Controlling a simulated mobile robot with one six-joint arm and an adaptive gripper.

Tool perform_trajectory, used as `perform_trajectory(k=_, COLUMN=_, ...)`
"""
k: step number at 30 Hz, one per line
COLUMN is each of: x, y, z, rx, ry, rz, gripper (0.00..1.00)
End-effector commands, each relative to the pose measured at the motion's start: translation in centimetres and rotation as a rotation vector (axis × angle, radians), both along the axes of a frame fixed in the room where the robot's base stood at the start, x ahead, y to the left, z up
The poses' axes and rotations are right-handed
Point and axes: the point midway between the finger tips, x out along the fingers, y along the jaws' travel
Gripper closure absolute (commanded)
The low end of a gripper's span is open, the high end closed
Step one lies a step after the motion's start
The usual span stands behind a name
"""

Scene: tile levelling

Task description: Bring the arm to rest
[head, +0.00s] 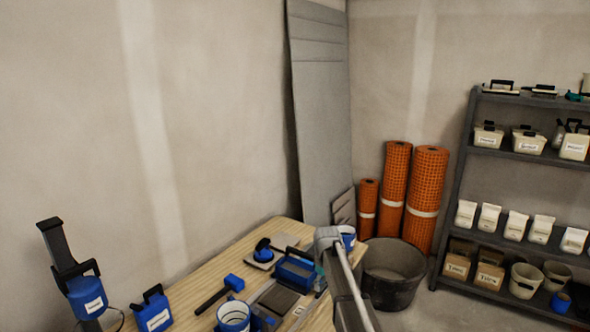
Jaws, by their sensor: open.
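Part of my arm (341,280) rises from the bottom edge, right of the middle, in the head view. It is a grey link with a pale tube, bent at a joint near the table's right end. My gripper is not in view, so its jaws and anything near them cannot be seen. The arm link covers part of the wooden table's (190,282) right side.
A dark tub (393,275), orange rolls (425,195) and a loaded shelf (458,190) stand right.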

Motion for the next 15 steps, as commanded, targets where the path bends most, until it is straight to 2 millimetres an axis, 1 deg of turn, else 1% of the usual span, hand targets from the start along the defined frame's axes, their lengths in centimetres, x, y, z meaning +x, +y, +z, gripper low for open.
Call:
perform_trajectory(k=1, x=-3.2, y=-0.9, z=0.2, rx=0.000, ry=0.000, rz=-0.041, gripper=0.34)
perform_trajectory(k=5, x=-8.4, y=-2.4, z=0.4, rx=0.000, ry=0.000, rz=-0.152, gripper=0.34)
perform_trajectory(k=6, x=-10.0, y=-2.9, z=0.4, rx=0.000, ry=0.000, rz=-0.186, gripper=0.34)
perform_trajectory(k=8, x=-12.4, y=-3.6, z=0.5, rx=0.000, ry=0.000, rz=-0.237, gripper=0.34)
perform_trajectory(k=9, x=-14.0, y=-4.0, z=0.6, rx=0.000, ry=0.000, rz=-0.271, gripper=0.34)
perform_trajectory(k=15, x=-21.7, y=-5.7, z=0.9, rx=0.000, ry=0.000, rz=-0.439, gripper=0.34)
